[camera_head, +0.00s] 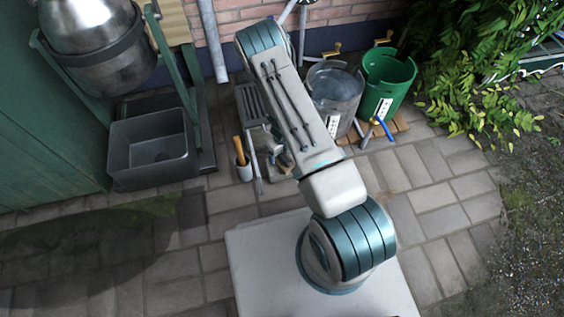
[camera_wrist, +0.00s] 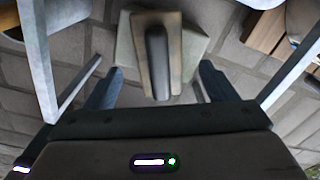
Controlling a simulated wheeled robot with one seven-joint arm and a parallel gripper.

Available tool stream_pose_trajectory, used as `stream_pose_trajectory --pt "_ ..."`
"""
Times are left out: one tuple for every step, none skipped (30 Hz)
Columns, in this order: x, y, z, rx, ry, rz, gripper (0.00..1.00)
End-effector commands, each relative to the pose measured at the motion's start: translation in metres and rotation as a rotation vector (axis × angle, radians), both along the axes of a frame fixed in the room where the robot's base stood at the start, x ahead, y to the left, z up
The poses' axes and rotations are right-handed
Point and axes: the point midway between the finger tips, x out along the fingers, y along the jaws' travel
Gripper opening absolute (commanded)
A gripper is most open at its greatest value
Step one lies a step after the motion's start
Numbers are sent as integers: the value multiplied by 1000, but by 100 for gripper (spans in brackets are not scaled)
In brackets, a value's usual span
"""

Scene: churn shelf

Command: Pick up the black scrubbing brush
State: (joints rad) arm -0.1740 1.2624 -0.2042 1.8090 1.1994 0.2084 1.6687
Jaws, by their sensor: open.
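In the wrist view, a dark, rounded, elongated piece, which looks like the black scrubbing brush (camera_wrist: 157,62), lies lengthwise on a brownish block over a pale flat piece. My gripper (camera_wrist: 161,70) is open. Its two blue-grey fingers show to the left and right of the dark piece, with a gap on both sides. Nothing is held between them. How far the fingers are above it I cannot tell. In the head view my arm covers the area of the brush and most of my gripper.
Metal-like legs or bars stand on both sides in the wrist view. In the head view, a clear bucket (camera_head: 335,88) and a green bucket (camera_head: 388,80) stand right of my arm. Paving lies open at right.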

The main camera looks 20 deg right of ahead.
Motion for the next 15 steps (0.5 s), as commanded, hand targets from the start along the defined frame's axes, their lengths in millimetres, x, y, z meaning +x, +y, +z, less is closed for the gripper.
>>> stream_pose_trajectory --pt "-1 1 -13 1 0 -1 78" --pt "-1 1 -17 2 1 0 78" --pt "-1 1 -23 2 1 0 78" --pt "-1 1 -26 1 0 0 78" --pt "-1 1 -29 1 0 0 78" --pt "-1 1 -31 1 0 0 78" --pt "-1 1 -31 1 0 0 78" --pt "-1 0 -31 0 -1 0 78" --pt "0 0 -30 0 -1 0 78" --pt "0 0 -30 0 -1 0 78" --pt "0 1 -29 0 -1 0 78" --pt "-1 1 -29 0 -1 0 78" --pt "-1 1 -29 0 -1 0 75" --pt "-1 1 -29 0 -1 0 67" --pt "-1 1 -29 0 0 0 56"
